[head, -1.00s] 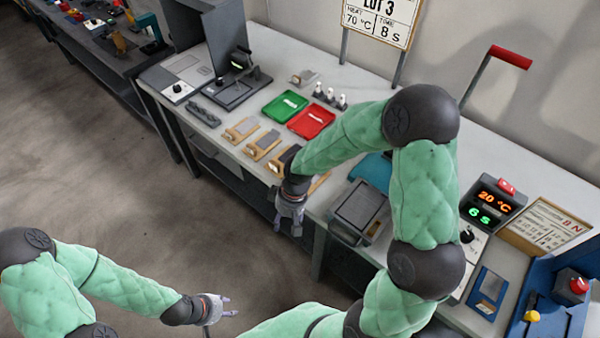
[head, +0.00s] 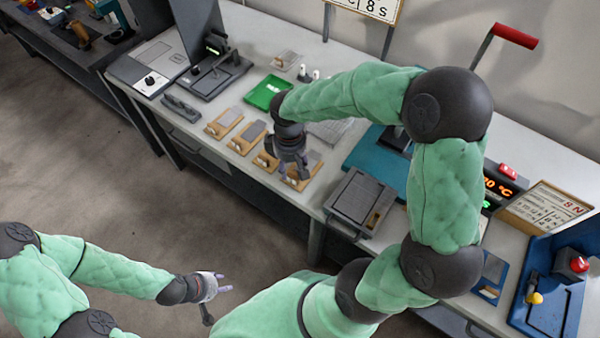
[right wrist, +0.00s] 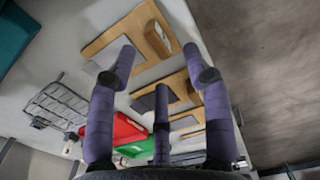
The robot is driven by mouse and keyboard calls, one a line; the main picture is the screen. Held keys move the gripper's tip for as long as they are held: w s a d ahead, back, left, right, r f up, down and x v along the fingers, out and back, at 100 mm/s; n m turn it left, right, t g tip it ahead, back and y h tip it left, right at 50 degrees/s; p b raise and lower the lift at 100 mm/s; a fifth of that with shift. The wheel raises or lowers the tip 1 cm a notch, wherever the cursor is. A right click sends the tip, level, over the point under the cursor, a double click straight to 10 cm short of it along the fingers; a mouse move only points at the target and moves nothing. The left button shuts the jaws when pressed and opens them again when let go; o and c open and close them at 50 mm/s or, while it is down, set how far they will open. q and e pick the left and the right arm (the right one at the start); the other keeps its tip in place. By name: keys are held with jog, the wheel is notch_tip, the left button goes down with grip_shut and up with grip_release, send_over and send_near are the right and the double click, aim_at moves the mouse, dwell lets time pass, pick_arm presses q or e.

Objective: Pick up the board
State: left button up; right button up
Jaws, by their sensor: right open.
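Several wooden boards with grey plates lie in a row along the table's front edge. In the head view there is a left board (head: 223,122), a second board (head: 246,138) and a right-end board (head: 303,172); one between them is partly hidden by my right gripper (head: 290,168). That gripper points down over the right end of the row, open and empty. In the right wrist view, the nearest board (right wrist: 128,42), with a wooden block at one end, lies beyond the spread fingers (right wrist: 166,75). I cannot tell which board the task means. My left gripper (head: 222,284) is open and empty, away from the table.
A green tray (head: 266,92) lies behind the boards; a red tray (right wrist: 126,128) shows in the right wrist view. A grey box-like device (head: 358,202) stands right of the boards. A dark press (head: 215,70) stands at the back left. The floor in front is clear.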

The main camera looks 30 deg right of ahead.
aim_at(292, 174)
jog(key=shift+d+f+b, duration=0.2)
jog(key=shift+f+b, duration=1.15)
jog(key=shift+f, duration=1.35)
jog(key=shift+c, duration=0.2)
grip_shut()
